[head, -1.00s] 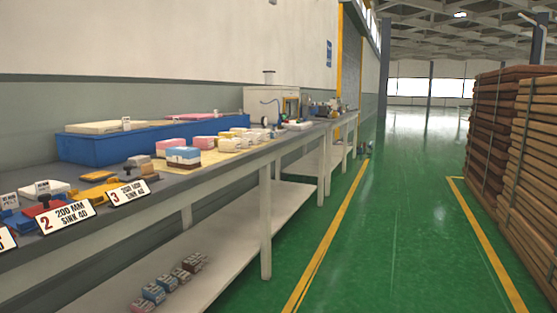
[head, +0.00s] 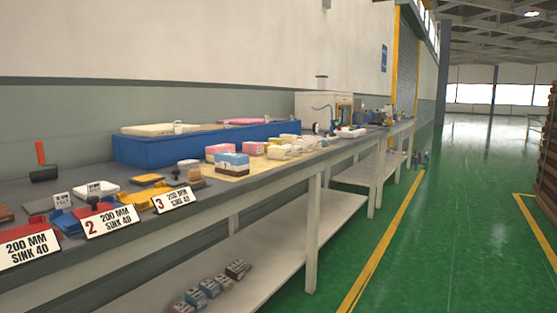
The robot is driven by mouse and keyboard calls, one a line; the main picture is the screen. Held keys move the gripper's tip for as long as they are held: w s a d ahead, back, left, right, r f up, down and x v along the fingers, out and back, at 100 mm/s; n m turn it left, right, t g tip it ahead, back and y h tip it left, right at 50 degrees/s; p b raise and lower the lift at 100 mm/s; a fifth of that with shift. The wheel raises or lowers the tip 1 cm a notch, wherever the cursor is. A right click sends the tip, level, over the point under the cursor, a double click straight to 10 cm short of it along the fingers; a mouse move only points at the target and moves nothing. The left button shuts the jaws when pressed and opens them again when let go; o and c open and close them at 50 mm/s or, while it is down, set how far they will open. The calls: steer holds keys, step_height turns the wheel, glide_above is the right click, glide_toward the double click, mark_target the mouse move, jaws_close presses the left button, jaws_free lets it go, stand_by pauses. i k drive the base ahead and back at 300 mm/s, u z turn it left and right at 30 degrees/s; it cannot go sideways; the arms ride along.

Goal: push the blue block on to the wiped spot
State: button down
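Smaller blue-and-white blocks (head: 209,287) lie on the lower shelf. I cannot make out a wiped spot on the bench. My gripper is not in view.
The long grey bench (head: 215,193) carries a blue tray (head: 200,147) with cream and pink slabs, several pink and cream blocks, and number signs (head: 174,200) along its front. Stacked brown boards (head: 549,145) stand at the right. The green floor (head: 450,240) between is clear.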

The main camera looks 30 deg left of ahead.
mark_target(232, 165)
steer(key=z, duration=0.25)
steer(key=i, duration=1.75)
steer(key=u, duration=0.65)
steer(key=i, duration=1)
steer(key=u, duration=0.95)
